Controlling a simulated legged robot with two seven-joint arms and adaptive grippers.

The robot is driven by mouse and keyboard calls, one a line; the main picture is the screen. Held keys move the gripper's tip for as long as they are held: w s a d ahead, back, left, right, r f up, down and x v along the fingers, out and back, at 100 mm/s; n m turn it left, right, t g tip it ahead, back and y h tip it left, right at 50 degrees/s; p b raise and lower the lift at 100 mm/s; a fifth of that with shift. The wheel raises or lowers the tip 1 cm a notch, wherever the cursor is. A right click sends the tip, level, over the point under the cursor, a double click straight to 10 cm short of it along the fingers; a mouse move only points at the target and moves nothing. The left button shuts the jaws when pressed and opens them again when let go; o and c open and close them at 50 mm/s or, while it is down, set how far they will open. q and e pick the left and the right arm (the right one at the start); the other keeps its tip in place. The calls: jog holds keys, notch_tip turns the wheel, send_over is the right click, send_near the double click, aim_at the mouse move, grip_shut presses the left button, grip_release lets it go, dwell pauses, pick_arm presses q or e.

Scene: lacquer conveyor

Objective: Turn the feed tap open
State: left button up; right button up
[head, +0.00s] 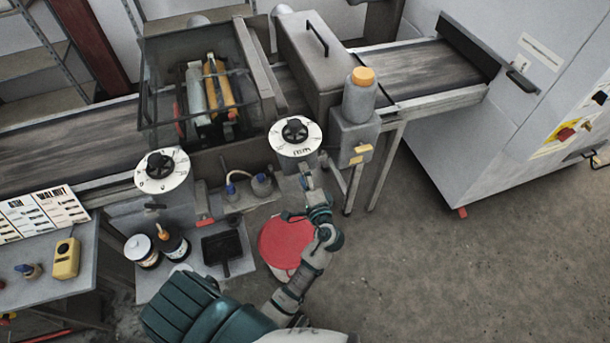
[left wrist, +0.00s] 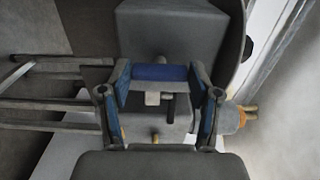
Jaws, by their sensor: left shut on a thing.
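My left gripper (head: 307,180) is just below the right white dial (head: 295,139) in the head view, at the front of the conveyor machine. In the left wrist view its two fingers (left wrist: 160,78) stand on either side of a short blue bar (left wrist: 160,72), which appears to be the feed tap's handle. The gripper is shut on it. A grey housing (left wrist: 175,35) lies beyond the fingers. In the head view the fingers and wrist hide the handle, so its turn angle cannot be told. My right gripper is not in view.
A red disc (head: 286,243) lies below my wrist. Pots (head: 141,250) and a black tray (head: 222,248) sit left. The floor at right is clear.

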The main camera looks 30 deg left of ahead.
pick_arm(q)
jog(key=shift+s+f, duration=0.1)
jog(key=shift+f, duration=0.3)
jog(key=o, duration=0.9)
jog(key=shift+o, duration=1.2)
jog(key=shift+r, duration=0.15)
jog(key=v, duration=1.2)
